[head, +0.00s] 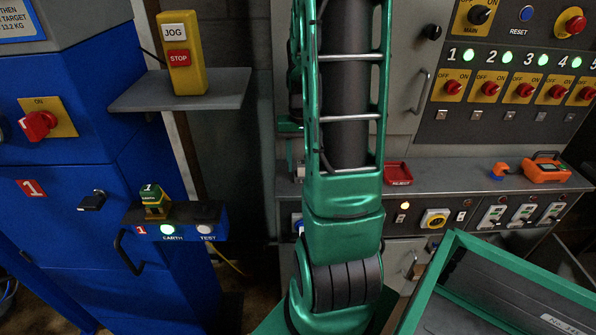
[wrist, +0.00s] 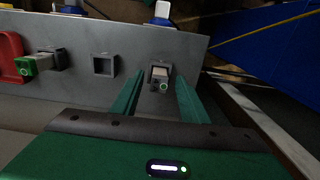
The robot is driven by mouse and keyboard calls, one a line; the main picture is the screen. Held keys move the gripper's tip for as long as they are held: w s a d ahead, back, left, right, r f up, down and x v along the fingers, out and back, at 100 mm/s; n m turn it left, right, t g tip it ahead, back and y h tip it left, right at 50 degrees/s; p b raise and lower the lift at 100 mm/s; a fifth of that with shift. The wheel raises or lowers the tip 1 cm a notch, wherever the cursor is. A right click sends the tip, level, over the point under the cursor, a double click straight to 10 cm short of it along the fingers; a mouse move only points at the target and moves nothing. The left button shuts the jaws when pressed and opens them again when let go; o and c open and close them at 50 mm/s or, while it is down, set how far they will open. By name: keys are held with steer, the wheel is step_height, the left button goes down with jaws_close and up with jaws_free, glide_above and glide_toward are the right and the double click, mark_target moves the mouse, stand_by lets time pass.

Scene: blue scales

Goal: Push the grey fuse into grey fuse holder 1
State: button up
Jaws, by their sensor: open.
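In the wrist view my gripper (wrist: 160,75) is open, with its two green fingers on either side of the grey fuse (wrist: 158,73), which has a small green ring on its end. The fuse sits at a dark square holder; I cannot tell how deep it is. Gaps show between the fuse and both fingers. An empty square holder (wrist: 104,65) lies to the left. Further left, a green-ended fuse (wrist: 35,64) stands out from another holder. No holder number is readable. In the head view my green arm hides the gripper and the fuse.
A red tray (wrist: 11,57) lies at the left of the wrist view; it is the reject tray (head: 398,174) on the grey ledge in the head view. An orange meter (head: 546,170) stands further right. A blue cabinet (head: 60,210) stands at the left.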

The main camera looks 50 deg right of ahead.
mark_target(300, 162)
steer(key=shift+f, duration=0.5)
jaws_close()
step_height(300, 162, up, 10)
steer(key=shift+r, duration=0.1)
stand_by(0.4)
stand_by(0.3)
